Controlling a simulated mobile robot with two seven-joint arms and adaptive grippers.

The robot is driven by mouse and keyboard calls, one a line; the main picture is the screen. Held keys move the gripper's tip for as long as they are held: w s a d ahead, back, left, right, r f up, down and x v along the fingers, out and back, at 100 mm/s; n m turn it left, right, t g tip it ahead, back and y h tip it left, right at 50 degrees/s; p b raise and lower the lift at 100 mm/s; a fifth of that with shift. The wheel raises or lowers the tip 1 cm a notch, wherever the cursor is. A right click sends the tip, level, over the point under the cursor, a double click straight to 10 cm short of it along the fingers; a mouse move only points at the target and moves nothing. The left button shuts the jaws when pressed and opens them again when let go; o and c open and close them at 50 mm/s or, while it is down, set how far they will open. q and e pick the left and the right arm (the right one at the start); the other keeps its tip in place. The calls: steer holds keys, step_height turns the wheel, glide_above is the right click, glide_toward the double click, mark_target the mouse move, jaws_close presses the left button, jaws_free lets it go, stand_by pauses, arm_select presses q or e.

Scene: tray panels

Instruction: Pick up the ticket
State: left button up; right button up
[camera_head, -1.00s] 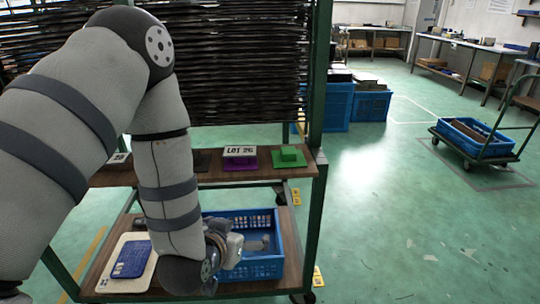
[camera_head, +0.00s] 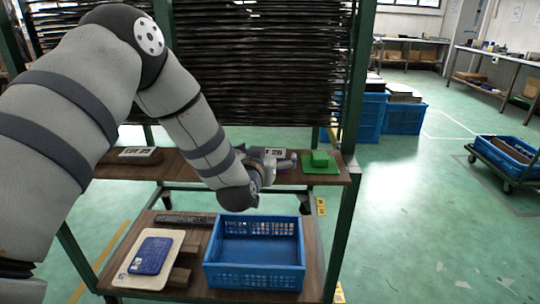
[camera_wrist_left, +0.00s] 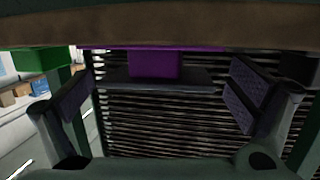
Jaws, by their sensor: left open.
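A white ticket marked LOT 26 (camera_head: 272,151) shows on the upper shelf, partly hidden by my left gripper (camera_head: 276,162). In the left wrist view, a thin dark plate (camera_wrist_left: 160,78), which looks like this ticket seen edge-on, lies against a purple block (camera_wrist_left: 155,64). My left gripper (camera_wrist_left: 160,98) is open, with one finger on each side of the plate and a visible gap at both sides. Another white ticket, LOT 29 (camera_head: 137,152), lies at the left of the shelf. My right gripper is not in view.
A green block (camera_head: 320,160) on a green plate sits right of the gripper; it also shows in the wrist view (camera_wrist_left: 40,60). Below, a blue crate (camera_head: 254,278) looks empty beside a white board (camera_head: 130,275) with a blue piece (camera_head: 152,256). Green posts (camera_head: 349,90) frame the rack.

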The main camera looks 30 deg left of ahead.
arm_select(q)
steer(key=shift+r, duration=0.1)
steer(key=shift+c, duration=0.2)
steer(key=c, duration=1)
